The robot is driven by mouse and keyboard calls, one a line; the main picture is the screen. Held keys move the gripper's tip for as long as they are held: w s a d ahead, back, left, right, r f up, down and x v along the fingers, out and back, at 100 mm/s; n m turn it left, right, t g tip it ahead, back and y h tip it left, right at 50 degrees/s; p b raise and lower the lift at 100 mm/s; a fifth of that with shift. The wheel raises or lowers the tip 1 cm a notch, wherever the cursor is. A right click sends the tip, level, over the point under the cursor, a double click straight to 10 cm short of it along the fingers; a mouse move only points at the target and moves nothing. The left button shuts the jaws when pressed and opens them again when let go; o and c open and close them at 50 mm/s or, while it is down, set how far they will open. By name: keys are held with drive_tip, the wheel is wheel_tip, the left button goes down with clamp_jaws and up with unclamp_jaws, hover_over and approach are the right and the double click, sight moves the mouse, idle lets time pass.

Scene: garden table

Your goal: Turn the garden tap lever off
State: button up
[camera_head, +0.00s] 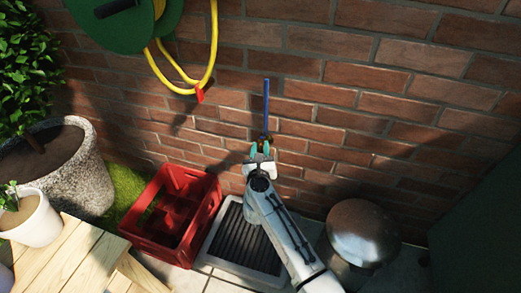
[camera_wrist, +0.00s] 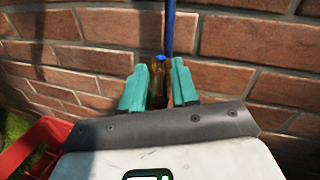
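The tap's blue lever (camera_head: 266,108) stands upright against the brick wall in the head view. In the wrist view the lever (camera_wrist: 169,35) rises out of the top of the picture. The brass tap body (camera_wrist: 157,80) shows between my teal fingers, partly hidden by them. My gripper (camera_head: 262,150) is at the lower end of the lever, in front of the tap. In the wrist view my gripper (camera_wrist: 159,80) has its fingers apart, one on each side of the brass body. I cannot tell whether either finger touches it.
A red crate (camera_head: 212,205) and a dark drain grate (camera_head: 216,233) lie below. A round metal dome (camera_head: 362,232) stands at the right. A yellow hose (camera_head: 213,45) with a red end hangs at the upper left. The wall around the lever is clear.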

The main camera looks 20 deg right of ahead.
clamp_jaws()
drive_tip(key=shift+a+f, duration=0.1)
idle(0.3)
drive_tip(key=shift+w+a+f+m+g+h+b, duration=0.2)
drive_tip(key=shift+a+m+g+h+b, duration=0.15)
drive_tip(key=shift+m+h+b, duration=0.55)
drive_tip(key=shift+w+a+r+m+g+h+b, duration=0.1)
drive_tip(key=shift+r+m+g+h+b, duration=0.15)
drive_tip(key=shift+m+g+h+b, duration=0.55)
drive_tip(key=shift+n+t, duration=0.25)
drive_tip(key=shift+n, duration=0.05)
drive_tip(key=shift+o, duration=1.2)
unclamp_jaws()
